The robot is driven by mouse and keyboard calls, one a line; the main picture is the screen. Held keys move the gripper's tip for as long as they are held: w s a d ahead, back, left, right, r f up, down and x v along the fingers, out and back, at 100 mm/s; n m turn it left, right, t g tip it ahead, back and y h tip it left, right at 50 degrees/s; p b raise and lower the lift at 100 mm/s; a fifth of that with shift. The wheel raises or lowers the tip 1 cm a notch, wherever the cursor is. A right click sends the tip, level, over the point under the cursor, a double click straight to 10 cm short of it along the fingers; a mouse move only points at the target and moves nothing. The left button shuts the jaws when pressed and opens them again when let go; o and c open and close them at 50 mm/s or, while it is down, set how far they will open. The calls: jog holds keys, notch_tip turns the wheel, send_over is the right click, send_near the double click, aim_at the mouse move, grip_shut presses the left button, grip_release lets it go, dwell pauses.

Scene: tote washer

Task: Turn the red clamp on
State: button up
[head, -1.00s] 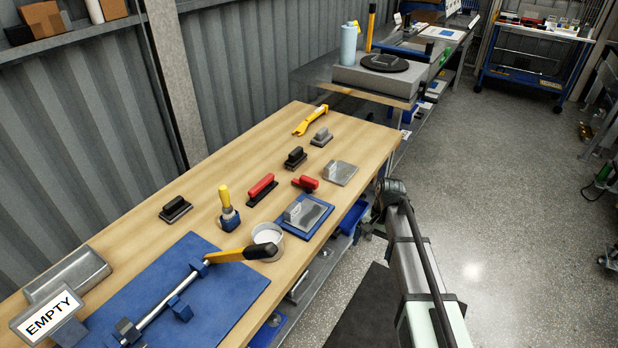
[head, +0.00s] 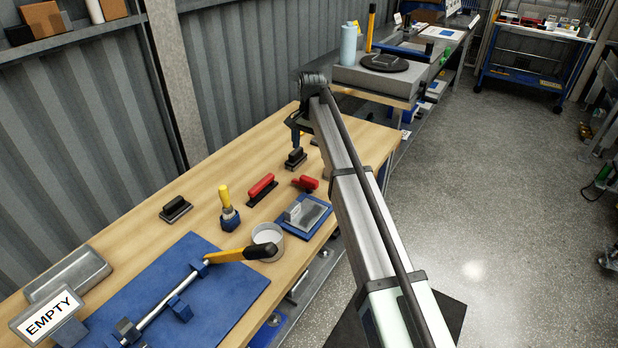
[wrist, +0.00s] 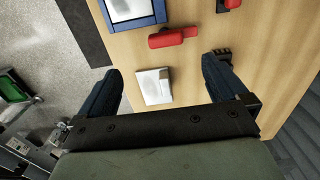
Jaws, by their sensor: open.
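A small red piece with a short side tab (head: 305,183) lies on the wooden bench; it also shows in the wrist view (wrist: 172,38), above the space between my fingers. A longer red handle on a black base (head: 262,188) lies to its left, cut off at the top edge of the wrist view (wrist: 230,3). I cannot tell for sure which one is the red clamp. My gripper (head: 297,130) is over the far part of the bench. In the wrist view my gripper (wrist: 162,70) is open and empty, with a pale plate (wrist: 153,87) below between its fingers.
A black block (head: 296,157) stands close to my gripper. Nearer are a blue-framed plate (head: 305,214), a round pot (head: 268,238), a yellow-handled tool (head: 227,208) and a blue mat (head: 215,298) with a yellow lever (head: 232,254).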

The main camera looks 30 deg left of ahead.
aim_at(309, 178)
jog(key=f, duration=0.9)
jog(key=w+a+f, duration=0.1)
jog(key=f, duration=0.4)
jog(key=shift+c, duration=0.3)
jog(key=c, duration=1.4)
jog(key=shift+c, duration=0.2)
